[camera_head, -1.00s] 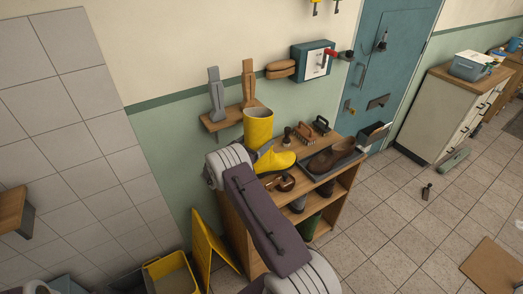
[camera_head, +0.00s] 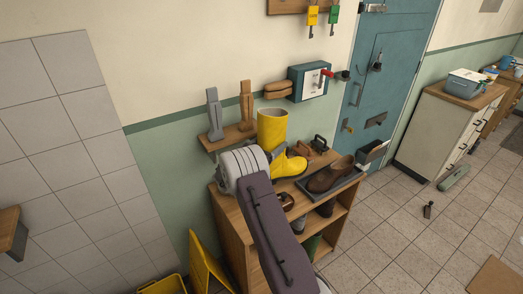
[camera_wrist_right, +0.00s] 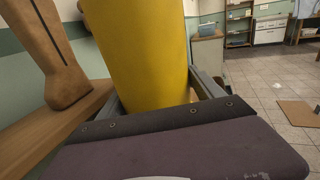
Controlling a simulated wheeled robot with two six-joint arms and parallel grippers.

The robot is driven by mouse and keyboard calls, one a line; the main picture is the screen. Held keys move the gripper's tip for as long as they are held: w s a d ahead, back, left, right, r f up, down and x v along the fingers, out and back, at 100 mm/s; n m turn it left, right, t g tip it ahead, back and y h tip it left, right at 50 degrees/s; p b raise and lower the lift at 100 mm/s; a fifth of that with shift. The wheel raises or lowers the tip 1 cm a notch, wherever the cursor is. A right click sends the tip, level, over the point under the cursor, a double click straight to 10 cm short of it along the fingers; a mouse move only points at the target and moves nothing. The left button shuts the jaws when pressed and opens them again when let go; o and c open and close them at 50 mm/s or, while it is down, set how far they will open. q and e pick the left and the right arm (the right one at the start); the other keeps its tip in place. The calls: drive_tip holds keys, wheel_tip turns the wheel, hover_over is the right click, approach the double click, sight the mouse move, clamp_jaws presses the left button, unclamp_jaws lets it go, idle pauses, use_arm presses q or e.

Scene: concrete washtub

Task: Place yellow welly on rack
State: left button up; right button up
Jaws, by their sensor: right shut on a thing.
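The yellow welly (camera_head: 272,128) is upright above the back of the wooden rack (camera_head: 228,212), with its toe pointing right. Its shaft (camera_wrist_right: 140,45) fills the middle of the right wrist view. My right gripper (camera_wrist_right: 160,92) is shut on the shaft, with a finger along each side. I cannot tell whether the sole touches the rack top. My left gripper is not in view.
Brown shoes (camera_head: 330,176) lie in a tray on the rack's right side, with brushes (camera_head: 318,144) behind. Boots stand on its lower shelf. A small wall shelf (camera_head: 210,143) with wooden boot forms is close left of the welly. A yellow floor sign (camera_head: 208,262) stands left of the rack.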

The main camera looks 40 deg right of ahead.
sight(286, 134)
drive_tip(key=d+r, duration=0.1)
drive_tip(key=d, duration=0.1)
drive_tip(key=s+d+r, duration=0.2)
drive_tip(key=d, duration=0.1)
drive_tip(key=shift+s+d+r+b, duration=0.25)
drive_tip(key=shift+d+r+b, duration=0.05)
drive_tip(key=shift+d+r, duration=0.1)
drive_tip(key=shift+s, duration=0.15)
